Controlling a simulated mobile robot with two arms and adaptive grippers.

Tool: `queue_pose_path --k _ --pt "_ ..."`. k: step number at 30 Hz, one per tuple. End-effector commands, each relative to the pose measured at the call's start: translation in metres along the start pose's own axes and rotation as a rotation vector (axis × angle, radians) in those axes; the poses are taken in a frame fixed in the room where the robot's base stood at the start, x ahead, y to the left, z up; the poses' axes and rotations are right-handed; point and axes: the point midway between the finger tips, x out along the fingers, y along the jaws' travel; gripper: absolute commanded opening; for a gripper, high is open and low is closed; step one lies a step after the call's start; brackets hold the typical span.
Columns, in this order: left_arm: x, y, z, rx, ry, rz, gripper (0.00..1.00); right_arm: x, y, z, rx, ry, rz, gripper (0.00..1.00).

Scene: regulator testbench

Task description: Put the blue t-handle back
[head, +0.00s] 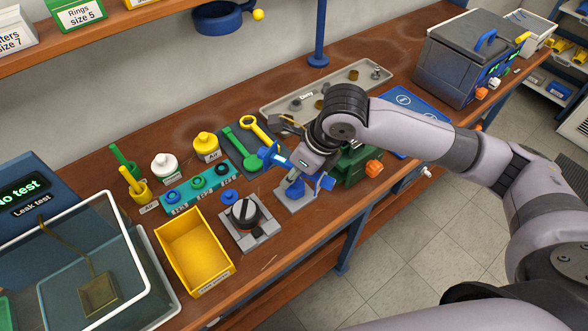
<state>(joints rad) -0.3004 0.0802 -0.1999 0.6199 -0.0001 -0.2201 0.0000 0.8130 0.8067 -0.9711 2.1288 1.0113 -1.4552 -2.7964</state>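My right arm comes in from the right, and its gripper (292,172) points down over the middle of the bench. A blue part (270,156), probably the blue t-handle, shows at the left side of the gripper. Another blue part (326,182) shows at its right, above a small grey base plate (297,199). I cannot tell whether these blue parts belong to one piece. The gripper covers the space between them, so its fingertips and any grip are unclear. My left gripper is not in view.
A "Dirty" tray (283,104) lies behind. A green device (362,167) stands at right.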

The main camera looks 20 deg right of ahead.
Motion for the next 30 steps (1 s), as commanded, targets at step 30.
queue_pose_path --k 30 --pt "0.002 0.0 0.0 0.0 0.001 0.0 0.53 -0.124 0.0 0.003 0.0 -0.001 0.0 0.33"
